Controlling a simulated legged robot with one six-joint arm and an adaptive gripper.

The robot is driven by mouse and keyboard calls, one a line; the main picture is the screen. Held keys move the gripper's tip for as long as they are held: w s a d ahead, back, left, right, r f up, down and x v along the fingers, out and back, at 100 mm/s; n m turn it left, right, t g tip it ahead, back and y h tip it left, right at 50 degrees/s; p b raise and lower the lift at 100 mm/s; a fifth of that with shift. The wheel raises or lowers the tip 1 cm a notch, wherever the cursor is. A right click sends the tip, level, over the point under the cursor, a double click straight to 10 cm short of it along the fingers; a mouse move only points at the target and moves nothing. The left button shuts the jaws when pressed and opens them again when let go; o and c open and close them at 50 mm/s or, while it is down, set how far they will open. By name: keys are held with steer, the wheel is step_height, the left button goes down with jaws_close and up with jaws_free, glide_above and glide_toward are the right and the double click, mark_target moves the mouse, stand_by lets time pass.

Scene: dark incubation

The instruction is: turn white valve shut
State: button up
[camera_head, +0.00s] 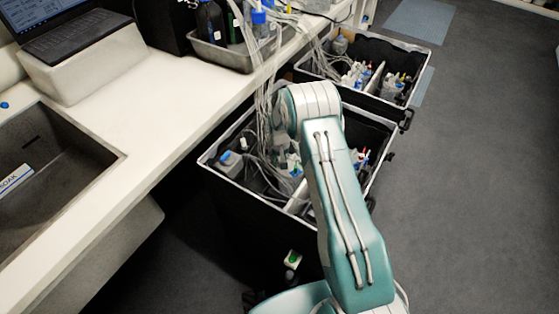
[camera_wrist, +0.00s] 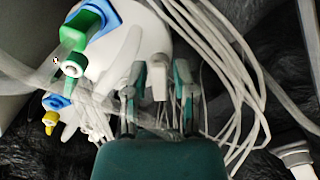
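In the wrist view, a small white valve (camera_wrist: 159,78) sits on tubing in front of a rounded white container (camera_wrist: 122,45). My gripper (camera_wrist: 159,83) reaches up from the bottom with its two fingers apart. The white valve shows between the fingertips, with a gap visible on each side. I cannot tell how deep it lies between them. Clear tubing crosses in front of and below the fingers. In the head view, my arm reaches down into the nearer black case (camera_head: 222,190).
Green fittings (camera_wrist: 73,66) and a blue and yellow fitting (camera_wrist: 51,117) lie left of my gripper. Several pale tubes (camera_wrist: 235,75) run along its right. A second open case (camera_head: 405,103) stands behind. The white counter (camera_head: 130,105) is on the left; floor (camera_head: 470,190) is clear on the right.

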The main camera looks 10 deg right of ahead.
jaws_close()
steer(key=shift+m, duration=0.4)
steer(key=m, duration=0.3)
steer(key=shift+a, duration=0.1)
steer(key=m, duration=0.4)
steer(key=shift+w+a, duration=0.1)
steer(key=shift+m, duration=0.5)
